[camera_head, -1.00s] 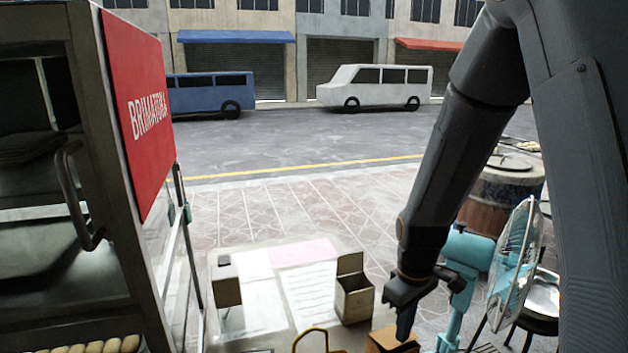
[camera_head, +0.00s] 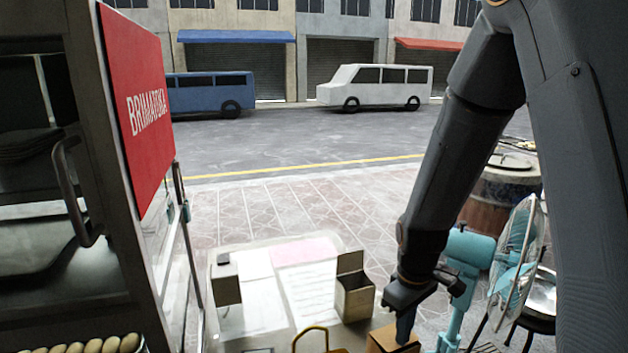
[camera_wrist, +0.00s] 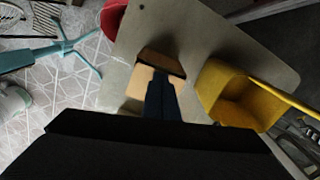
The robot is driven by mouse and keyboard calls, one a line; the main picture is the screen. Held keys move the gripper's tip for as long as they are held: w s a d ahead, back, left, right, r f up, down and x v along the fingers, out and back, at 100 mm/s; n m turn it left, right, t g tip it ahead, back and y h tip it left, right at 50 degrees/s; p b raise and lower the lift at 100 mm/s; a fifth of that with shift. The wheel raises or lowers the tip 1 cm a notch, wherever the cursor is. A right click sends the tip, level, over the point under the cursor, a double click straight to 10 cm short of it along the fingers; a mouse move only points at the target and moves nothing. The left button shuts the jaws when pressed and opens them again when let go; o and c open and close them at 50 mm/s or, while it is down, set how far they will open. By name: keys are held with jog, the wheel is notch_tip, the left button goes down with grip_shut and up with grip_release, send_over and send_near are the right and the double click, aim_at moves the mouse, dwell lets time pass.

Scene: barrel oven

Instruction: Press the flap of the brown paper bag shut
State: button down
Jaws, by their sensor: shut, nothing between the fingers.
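The brown paper bag (camera_head: 378,343) stands on the table at the bottom edge of the head view, partly cut off and partly behind my gripper. In the wrist view the bag shows a tan surface (camera_wrist: 140,82) and a darker brown panel (camera_wrist: 162,60) beyond my fingertips. My gripper (camera_head: 404,338) is shut and empty, pointing down at the bag's top. In the wrist view my gripper (camera_wrist: 161,82) overlaps the middle of the bag. I cannot tell whether the fingertips touch it or whether the flap is fully flat.
A yellow container with a handle (camera_wrist: 235,95) stands close to the bag. An open cardboard box (camera_head: 354,298) and papers lie on the table (camera_head: 222,328). A turquoise fan (camera_head: 515,262) stands right of my arm. The oven (camera_head: 100,250) is at left.

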jog(key=shift+f+b, duration=0.4)
jog(key=shift+f, duration=0.4)
jog(key=shift+r, duration=0.15)
dwell(0.4)
notch_tip(320, 180, up, 9)
jog(key=p, duration=0.7)
dwell(0.5)
jog(key=s+r+m+t+b, duration=0.1)
jog(key=s+m+b, duration=0.5)
jog(key=s, duration=0.3)
jog(key=shift+s+a+m, duration=0.15)
jog(key=shift+s+m, duration=0.1)
jog(key=shift+m, duration=0.35)
